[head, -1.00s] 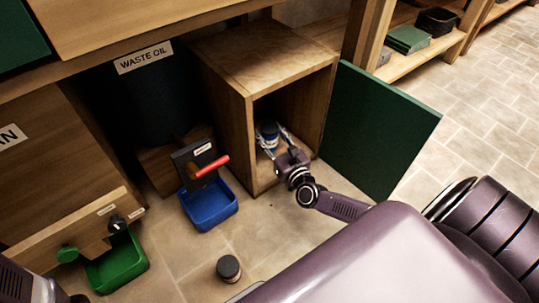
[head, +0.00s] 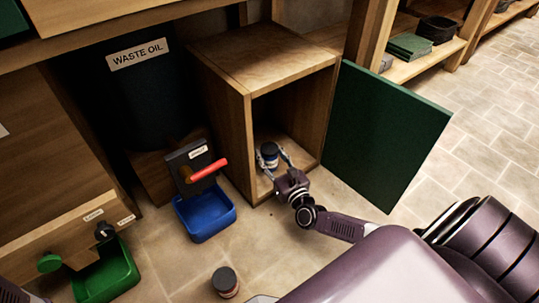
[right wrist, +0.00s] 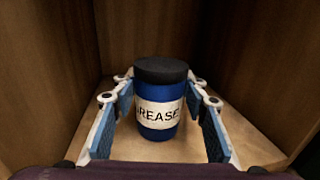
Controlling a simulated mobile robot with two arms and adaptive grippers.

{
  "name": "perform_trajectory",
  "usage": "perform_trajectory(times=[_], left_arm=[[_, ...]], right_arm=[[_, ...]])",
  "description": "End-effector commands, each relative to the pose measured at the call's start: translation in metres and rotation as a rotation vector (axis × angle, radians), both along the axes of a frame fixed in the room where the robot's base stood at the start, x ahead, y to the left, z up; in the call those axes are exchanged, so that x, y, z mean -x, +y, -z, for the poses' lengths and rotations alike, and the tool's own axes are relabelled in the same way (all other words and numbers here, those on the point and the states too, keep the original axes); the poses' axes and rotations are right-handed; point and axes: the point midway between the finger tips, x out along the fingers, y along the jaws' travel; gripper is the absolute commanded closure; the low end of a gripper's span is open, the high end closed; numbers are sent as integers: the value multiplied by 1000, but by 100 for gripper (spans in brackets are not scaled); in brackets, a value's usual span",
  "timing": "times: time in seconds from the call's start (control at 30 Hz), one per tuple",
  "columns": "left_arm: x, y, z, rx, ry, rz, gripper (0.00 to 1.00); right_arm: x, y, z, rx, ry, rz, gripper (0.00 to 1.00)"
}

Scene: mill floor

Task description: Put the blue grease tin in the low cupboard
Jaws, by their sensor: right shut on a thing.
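The blue grease tin (head: 268,157) has a dark lid and a white label, and is upright inside the low cupboard (head: 238,140). The cupboard's green door (head: 385,135) stands open to the right. My right gripper (head: 271,165) reaches in through the front opening and is shut on the tin, one finger on each side. In the right wrist view the tin (right wrist: 158,112) is between the blue-padded fingers, at or very close to the cupboard floor (right wrist: 150,150); contact is unclear. My left gripper is out of view; only a bit of my left arm shows at lower left.
A blue tray (head: 206,215) under a red-handled tap stands left of the cupboard, with a green tray (head: 108,272) further left. A dark-lidded jar (head: 225,282) stands on the floor in front. Open shelves (head: 420,55) are at the back right.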

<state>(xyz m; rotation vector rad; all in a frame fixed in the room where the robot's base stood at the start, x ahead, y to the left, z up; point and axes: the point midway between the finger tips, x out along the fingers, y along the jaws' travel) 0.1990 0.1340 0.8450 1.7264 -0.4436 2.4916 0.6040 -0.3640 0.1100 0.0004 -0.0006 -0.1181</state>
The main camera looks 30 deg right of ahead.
Motion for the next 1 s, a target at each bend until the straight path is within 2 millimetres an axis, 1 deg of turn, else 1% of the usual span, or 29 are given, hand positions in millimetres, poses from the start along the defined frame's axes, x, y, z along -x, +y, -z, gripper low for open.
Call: perform_trajectory(times=[0.07, 0.1, 0.23, 0.27, 0.53, 0.63, 0.67, 0.77, 1.0], left_arm=[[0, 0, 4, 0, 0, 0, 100], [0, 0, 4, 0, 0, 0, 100], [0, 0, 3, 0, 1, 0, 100], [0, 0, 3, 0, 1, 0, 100], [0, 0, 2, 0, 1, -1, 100], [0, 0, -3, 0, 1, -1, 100], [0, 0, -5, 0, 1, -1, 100], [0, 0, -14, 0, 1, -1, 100], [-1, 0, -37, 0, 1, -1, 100]], right_arm=[[0, 0, 3, 0, -2, 0, 92], [0, 0, 4, 0, 1, 0, 58], [0, 0, 3, 0, 1, -1, 44], [0, 0, 3, 0, 1, 0, 42], [0, 0, 2, 0, 1, 0, 42], [0, 0, -3, 0, 1, 0, 42], [3, 0, -2, 0, 3, 0, 42], [21, 3, -2, 0, 7, 0, 42], [74, 9, -3, 0, 6, -1, 42]])
